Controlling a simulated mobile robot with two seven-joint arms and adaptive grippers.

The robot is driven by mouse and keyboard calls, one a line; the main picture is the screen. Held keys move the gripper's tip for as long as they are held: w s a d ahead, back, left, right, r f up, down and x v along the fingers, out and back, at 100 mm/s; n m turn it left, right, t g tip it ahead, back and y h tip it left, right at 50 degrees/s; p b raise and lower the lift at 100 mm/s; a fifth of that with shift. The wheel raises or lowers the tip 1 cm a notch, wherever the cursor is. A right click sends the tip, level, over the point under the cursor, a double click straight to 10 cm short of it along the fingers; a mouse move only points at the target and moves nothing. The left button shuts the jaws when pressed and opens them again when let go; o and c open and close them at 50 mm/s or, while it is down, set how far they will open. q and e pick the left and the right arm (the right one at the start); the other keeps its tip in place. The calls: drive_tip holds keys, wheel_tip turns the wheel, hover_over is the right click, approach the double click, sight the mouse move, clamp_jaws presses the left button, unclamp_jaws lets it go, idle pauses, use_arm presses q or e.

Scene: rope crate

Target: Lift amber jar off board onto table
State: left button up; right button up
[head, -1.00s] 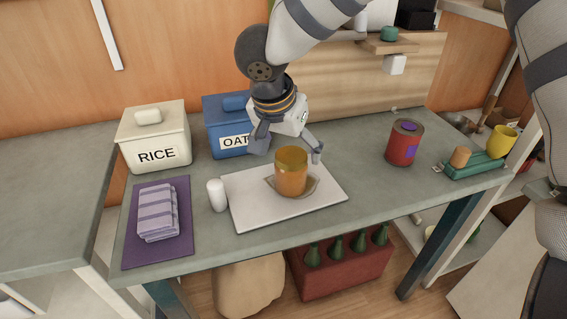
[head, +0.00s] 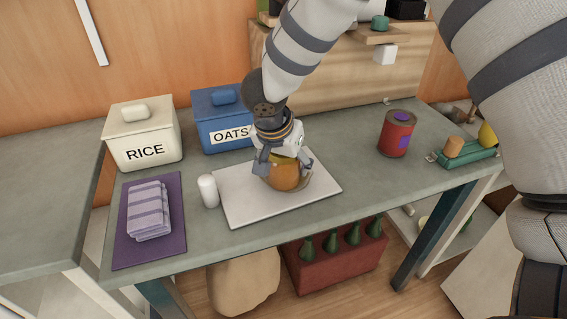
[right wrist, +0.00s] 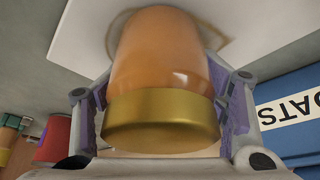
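The amber jar (head: 287,179) with its gold lid stands on the white board (head: 240,205), over a brownish ring mark. It also fills the middle of the right wrist view (right wrist: 160,60), lid towards the camera. My right gripper (head: 284,168) has come down over the jar from above. In the right wrist view its purple-padded fingers lie along both sides of the jar and appear to press on it. The jar's base still seems to be at the board; a gap beneath cannot be made out. My left gripper is not in view.
A white shaker (head: 208,191) stands at the board's left edge, beside a purple mat (head: 175,248) with a folded cloth (head: 149,210). Rice (head: 143,135) and oats (head: 222,122) canisters stand behind. A red can (head: 397,134) is at right. Grey table (head: 370,165) between board and can is clear.

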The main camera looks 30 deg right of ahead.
idle(0.3)
wheel_tip(320, 180, up, 3)
drive_tip(key=shift+w+r, duration=0.1)
drive_tip(key=shift+w, duration=0.05)
drive_tip(key=s+r, duration=0.1)
drive_tip(key=s+a+r+p, duration=0.1)
drive_tip(key=r, duration=0.1)
drive_tip(key=s+r, duration=0.1)
drive_tip(key=r, duration=0.1)
drive_tip(key=shift+s+a+r+p, duration=0.2)
drive_tip(key=shift+s+a+p, duration=0.05)
drive_tip(key=shift+p, duration=0.05)
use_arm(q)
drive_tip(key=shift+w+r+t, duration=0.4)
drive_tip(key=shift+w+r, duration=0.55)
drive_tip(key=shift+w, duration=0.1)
use_arm(e)
drive_tip(key=s+a+r, duration=0.4)
drive_tip(key=s, duration=0.5)
drive_tip(key=shift+s+r, duration=0.2)
drive_tip(key=shift+s, duration=0.1)
